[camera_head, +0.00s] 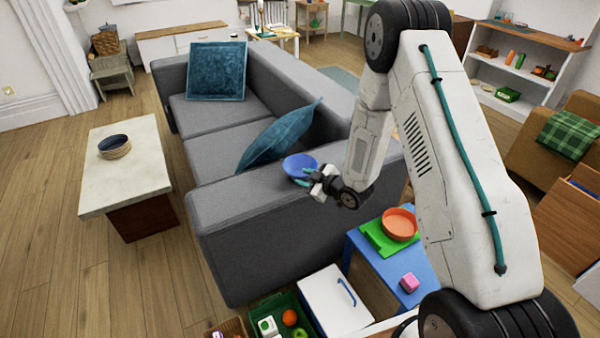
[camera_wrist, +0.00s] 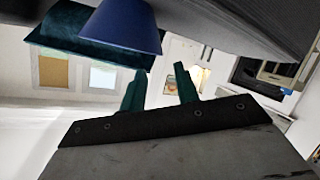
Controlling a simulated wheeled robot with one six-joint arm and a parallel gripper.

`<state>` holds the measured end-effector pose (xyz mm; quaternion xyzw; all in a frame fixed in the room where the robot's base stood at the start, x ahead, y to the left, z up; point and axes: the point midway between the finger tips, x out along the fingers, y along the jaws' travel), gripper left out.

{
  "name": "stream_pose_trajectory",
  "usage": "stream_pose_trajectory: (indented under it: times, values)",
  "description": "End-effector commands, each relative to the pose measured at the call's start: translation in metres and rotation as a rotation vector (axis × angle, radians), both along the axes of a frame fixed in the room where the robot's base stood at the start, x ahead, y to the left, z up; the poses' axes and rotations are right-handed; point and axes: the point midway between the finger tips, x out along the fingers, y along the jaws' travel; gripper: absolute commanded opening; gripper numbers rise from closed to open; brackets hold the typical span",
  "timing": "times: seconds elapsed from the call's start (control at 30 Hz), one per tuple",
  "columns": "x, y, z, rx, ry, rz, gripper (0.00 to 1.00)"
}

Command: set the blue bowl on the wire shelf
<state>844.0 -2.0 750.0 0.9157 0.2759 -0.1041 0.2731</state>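The blue bowl (camera_head: 299,165) sits upright on the near arm of the grey sofa (camera_head: 240,200), beside a teal cushion. The bowl (camera_wrist: 120,28) also shows at the upper left of the wrist view, which is upside down. My gripper (camera_head: 305,180) is at the bowl's near right side in the head view. In the wrist view its two teal fingers (camera_wrist: 160,76) stand apart with nothing between them. The bowl lies beyond and to the left of the fingertips. Whether a finger touches it cannot be told. I cannot make out a wire shelf for certain.
A blue table (camera_head: 418,296) with an orange bowl (camera_head: 399,225) on a green tray and a pink block (camera_head: 409,282) stands beneath my arm. A coffee table (camera_head: 110,185) holds a dark bowl (camera_head: 114,146). A white shelf unit (camera_head: 520,45) stands back right. Floor at left is clear.

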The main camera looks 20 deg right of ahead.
Motion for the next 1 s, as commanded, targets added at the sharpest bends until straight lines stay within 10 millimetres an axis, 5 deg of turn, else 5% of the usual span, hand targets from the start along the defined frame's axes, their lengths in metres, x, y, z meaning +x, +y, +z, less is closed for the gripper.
stream_pose_trajectory:
  times: [0.4,0.73,0.87,1.0]
  values:
    - [0.045,0.023,-0.023,-0.001,0.001,0.000,0.31]
    - [0.052,0.026,-0.025,-0.001,0.003,-0.002,0.31]
    - [0.052,0.026,-0.025,-0.001,0.003,-0.002,0.00]
    - [0.052,0.026,-0.025,-0.001,0.003,-0.002,0.00]
